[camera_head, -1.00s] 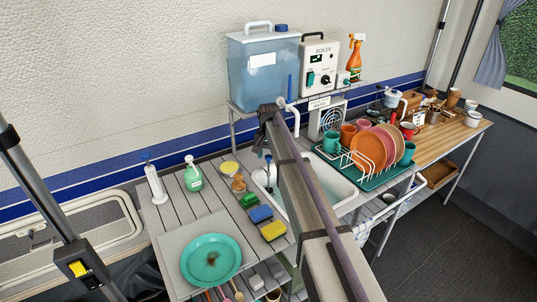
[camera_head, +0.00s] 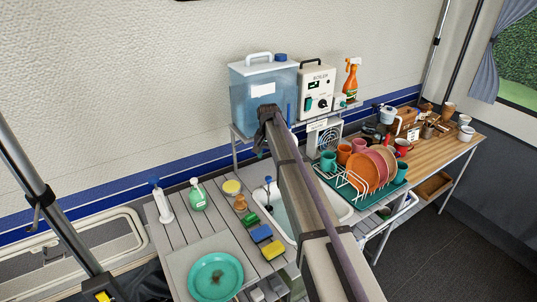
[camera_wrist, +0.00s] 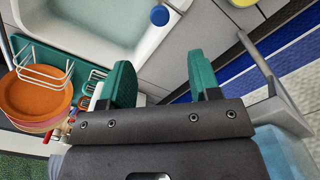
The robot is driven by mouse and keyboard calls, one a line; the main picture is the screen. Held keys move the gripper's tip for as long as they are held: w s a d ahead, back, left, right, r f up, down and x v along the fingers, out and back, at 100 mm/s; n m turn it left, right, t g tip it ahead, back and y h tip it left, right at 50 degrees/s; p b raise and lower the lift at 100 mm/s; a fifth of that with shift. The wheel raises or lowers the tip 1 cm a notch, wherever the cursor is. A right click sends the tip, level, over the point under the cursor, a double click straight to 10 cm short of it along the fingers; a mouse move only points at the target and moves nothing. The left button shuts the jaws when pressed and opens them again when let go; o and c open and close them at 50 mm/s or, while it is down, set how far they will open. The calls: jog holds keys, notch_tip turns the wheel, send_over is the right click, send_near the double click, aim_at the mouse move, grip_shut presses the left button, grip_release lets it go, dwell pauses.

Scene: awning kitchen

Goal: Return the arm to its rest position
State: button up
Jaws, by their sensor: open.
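My gripper (camera_wrist: 162,82) shows in the wrist view with two teal fingers set wide apart and nothing between them. It points over the worktop near the sink (camera_wrist: 105,35), clear of any object. In the head view my arm crosses the middle of the picture, its elbow end in front of the blue water tank (camera_head: 255,93). My gripper is hidden there behind the arm.
The dish rack with orange plates (camera_head: 362,174) stands right of the sink (camera_head: 333,203). A teal plate (camera_head: 215,276), sponges (camera_head: 261,234) and bottles (camera_head: 198,195) stand left. The boiler (camera_head: 315,92) is on the shelf behind. The floor at right is clear.

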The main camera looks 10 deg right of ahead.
jog(key=s+f+n+b, duration=0.2)
jog(key=s+n, duration=0.2)
jog(key=s, duration=3.4)
jog(key=shift+n, duration=0.4)
jog(key=shift+s, duration=0.1)
